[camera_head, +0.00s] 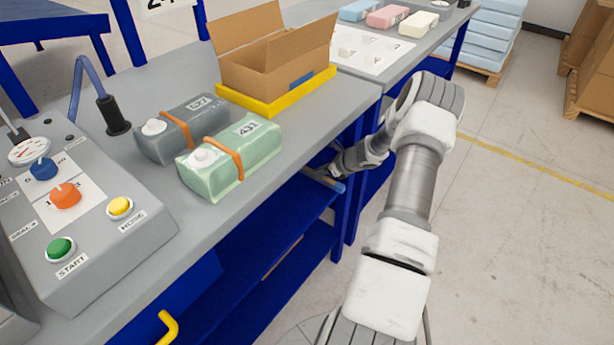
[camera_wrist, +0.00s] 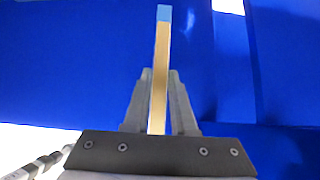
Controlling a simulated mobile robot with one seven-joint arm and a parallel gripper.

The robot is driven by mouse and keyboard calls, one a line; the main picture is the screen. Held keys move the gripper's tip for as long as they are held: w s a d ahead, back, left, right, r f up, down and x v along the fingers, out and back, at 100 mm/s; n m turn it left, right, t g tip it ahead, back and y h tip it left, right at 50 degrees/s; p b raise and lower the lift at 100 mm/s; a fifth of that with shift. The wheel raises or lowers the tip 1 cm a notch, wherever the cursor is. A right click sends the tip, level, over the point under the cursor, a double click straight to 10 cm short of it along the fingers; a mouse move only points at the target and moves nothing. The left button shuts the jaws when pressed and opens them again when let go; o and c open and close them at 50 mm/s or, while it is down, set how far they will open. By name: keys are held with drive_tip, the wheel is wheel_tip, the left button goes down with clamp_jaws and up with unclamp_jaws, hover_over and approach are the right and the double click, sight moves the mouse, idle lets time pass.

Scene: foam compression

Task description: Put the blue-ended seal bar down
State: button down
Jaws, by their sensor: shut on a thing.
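The seal bar (camera_wrist: 161,50) is a thin tan strip with a light blue end (camera_wrist: 163,13), pointing up and away in the wrist view. My gripper (camera_wrist: 158,80) is shut on it, one finger on each side. In the head view my gripper (camera_head: 334,174) is low beside the bench's front edge, at the right end of the blue upper shelf (camera_head: 270,225). A small light blue part of the bar (camera_head: 340,187) shows there. Blue surfaces fill the background of the wrist view. I cannot tell whether the bar touches the shelf.
The grey bench top (camera_head: 255,200) holds a control box (camera_head: 120,225), a grey pack (camera_head: 180,125), a green pack (camera_head: 240,160) and an open carton (camera_head: 275,70) in a yellow tray (camera_head: 285,102). A blue leg (camera_head: 348,205) stands near my gripper. The upper shelf looks mostly clear.

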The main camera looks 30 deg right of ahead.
sight(306, 168)
drive_tip(key=w, duration=0.2)
drive_tip(key=w+a, duration=0.1)
drive_tip(key=shift+w+a, duration=0.2)
drive_tip(key=shift+w, duration=0.2)
drive_tip(key=shift+w+f, duration=0.1)
drive_tip(key=shift+f+b, duration=0.6)
drive_tip(key=shift+f, duration=1)
drive_tip(key=shift+f, duration=0.15)
drive_tip(key=c, duration=0.7)
unclamp_jaws()
drive_tip(key=shift+c, duration=0.2)
